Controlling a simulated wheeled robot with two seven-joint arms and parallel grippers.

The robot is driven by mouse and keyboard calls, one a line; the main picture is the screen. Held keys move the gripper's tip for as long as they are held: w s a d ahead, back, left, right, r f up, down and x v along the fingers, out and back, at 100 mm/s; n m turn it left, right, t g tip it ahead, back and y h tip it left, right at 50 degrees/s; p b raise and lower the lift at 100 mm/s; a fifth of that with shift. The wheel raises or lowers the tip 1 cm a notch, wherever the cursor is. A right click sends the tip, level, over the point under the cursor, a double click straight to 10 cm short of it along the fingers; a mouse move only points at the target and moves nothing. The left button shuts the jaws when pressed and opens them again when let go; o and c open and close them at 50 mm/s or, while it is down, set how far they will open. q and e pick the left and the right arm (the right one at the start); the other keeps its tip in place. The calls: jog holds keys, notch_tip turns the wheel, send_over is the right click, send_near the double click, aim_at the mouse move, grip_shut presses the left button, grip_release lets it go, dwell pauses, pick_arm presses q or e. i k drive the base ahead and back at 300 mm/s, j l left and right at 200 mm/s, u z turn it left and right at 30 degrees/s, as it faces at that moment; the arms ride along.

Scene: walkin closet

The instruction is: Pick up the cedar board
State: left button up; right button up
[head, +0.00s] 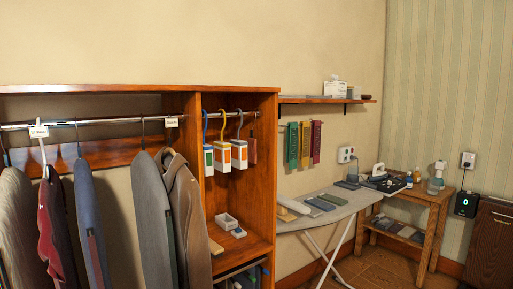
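I cannot tell for certain which thing is the cedar board. A small reddish-brown flat piece (252,150) hangs at the right end of the rail in the wooden wardrobe's right section. A small tan piece (215,246) lies at the left of the shelf in that section, partly hidden by a brown jacket. A pale beige piece (293,206) lies at the left end of the ironing board (328,219). Neither of my grippers is in the head view.
Several jackets (152,215) hang on the wardrobe rail at left. White boxes hang on coloured hooks (239,153) beside the reddish piece. A white tray (226,221) stands on the shelf. A wooden side table (425,198) stands back right, a dark cabinet (491,245) far right.

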aim_at(252, 145)
jog(key=i+l+u, duration=0.35)
jog(key=i, duration=0.25)
jog(key=i+l+u, duration=0.35)
jog(key=i+l, duration=0.15)
jog(key=l, duration=0.15)
